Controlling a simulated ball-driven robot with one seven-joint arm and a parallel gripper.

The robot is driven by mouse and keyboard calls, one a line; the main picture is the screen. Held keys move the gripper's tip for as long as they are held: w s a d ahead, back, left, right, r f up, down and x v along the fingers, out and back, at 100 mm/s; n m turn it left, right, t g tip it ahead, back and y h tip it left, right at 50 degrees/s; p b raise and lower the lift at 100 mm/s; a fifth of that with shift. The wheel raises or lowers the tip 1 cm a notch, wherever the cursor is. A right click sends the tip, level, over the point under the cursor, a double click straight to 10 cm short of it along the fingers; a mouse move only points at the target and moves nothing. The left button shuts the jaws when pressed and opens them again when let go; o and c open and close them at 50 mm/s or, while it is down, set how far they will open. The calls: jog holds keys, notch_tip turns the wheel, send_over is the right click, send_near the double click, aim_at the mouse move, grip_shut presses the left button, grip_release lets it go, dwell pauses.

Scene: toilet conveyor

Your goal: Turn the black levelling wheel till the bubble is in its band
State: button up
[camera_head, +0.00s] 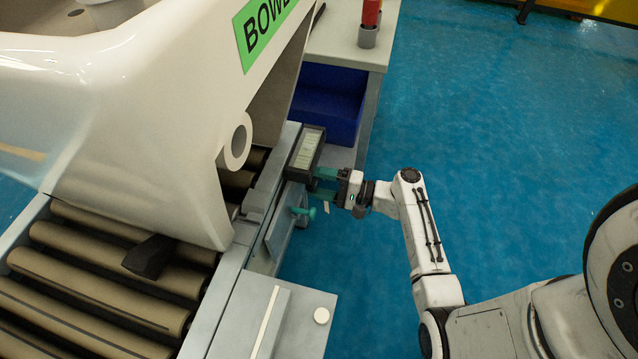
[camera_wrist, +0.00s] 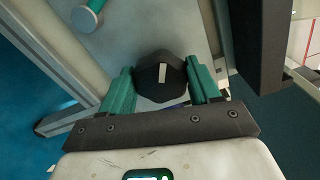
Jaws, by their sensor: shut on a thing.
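The black levelling wheel (camera_wrist: 152,87) has a pale mark on its face and is mounted on a grey panel in the wrist view. My gripper (camera_wrist: 159,66) has a teal finger on each side of the wheel and is shut on it. The pale mark points nearly straight up in that view. In the head view my gripper (camera_head: 322,184) reaches the side of the conveyor, and the wheel is hidden there. Above it is a dark-framed box with a pale window (camera_head: 308,146), perhaps the level. I cannot make out a bubble or band in it.
A blue bin (camera_head: 328,103) is behind. Blue floor on the right is clear.

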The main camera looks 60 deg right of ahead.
jog(key=n, duration=0.1)
jog(key=n+b, duration=0.1)
jog(key=n, duration=0.1)
jog(key=n+b, duration=0.1)
jog(key=shift+w+a+f+n, duration=0.2)
jog(key=shift+w+n, duration=0.05)
jog(key=shift+n, duration=0.05)
jog(key=shift+n+b, duration=1)
jog(key=shift+n, duration=0.4)
jog(key=o, duration=1.1)
jog(key=shift+c, duration=0.2)
jog(key=shift+s, duration=0.1)
jog(key=shift+d, duration=0.1)
jog(key=p+v, duration=0.3)
jog(key=v, duration=0.7)
jog(key=shift+s, duration=0.35)
